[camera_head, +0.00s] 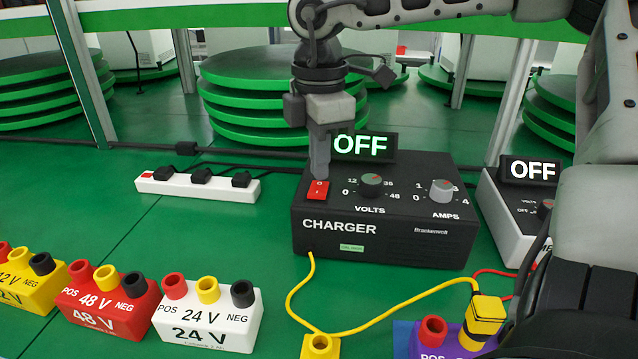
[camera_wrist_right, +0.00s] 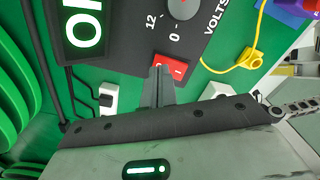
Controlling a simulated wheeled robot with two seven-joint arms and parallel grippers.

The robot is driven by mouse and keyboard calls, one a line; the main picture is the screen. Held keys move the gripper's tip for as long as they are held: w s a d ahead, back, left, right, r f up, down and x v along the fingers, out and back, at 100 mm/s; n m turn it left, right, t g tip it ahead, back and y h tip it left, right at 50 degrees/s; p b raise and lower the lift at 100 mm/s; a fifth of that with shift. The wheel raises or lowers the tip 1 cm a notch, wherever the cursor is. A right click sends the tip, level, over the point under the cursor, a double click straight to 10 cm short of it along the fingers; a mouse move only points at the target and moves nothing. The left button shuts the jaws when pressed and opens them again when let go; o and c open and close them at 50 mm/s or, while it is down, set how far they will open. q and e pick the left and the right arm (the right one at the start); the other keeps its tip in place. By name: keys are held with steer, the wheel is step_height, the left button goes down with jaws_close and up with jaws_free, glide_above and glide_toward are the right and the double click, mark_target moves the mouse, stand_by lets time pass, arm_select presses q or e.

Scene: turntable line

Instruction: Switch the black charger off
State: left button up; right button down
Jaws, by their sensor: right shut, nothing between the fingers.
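The black charger (camera_head: 385,235) stands on the green table, and its raised display (camera_head: 362,146) reads OFF. Its red rocker switch (camera_head: 317,190) is at the left of the top face, beside the VOLTS knob (camera_head: 371,184) and the AMPS knob (camera_head: 442,190). My right gripper (camera_head: 319,174) is shut and empty, pointing down with its fingertips at the rear end of the switch. In the right wrist view the fingertips (camera_wrist_right: 162,74) cover part of the red switch (camera_wrist_right: 177,69) at its O end; contact is hard to tell. My left gripper is not in view.
A white power strip (camera_head: 198,186) lies at left. White (camera_head: 208,322), red (camera_head: 110,310) and yellow (camera_head: 30,288) battery blocks stand in front. A yellow cable (camera_head: 400,303) runs before the charger.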

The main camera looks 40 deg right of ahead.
mark_target(319, 184)
steer(key=shift+r+p, duration=1.5)
steer(key=shift+r, duration=1.45)
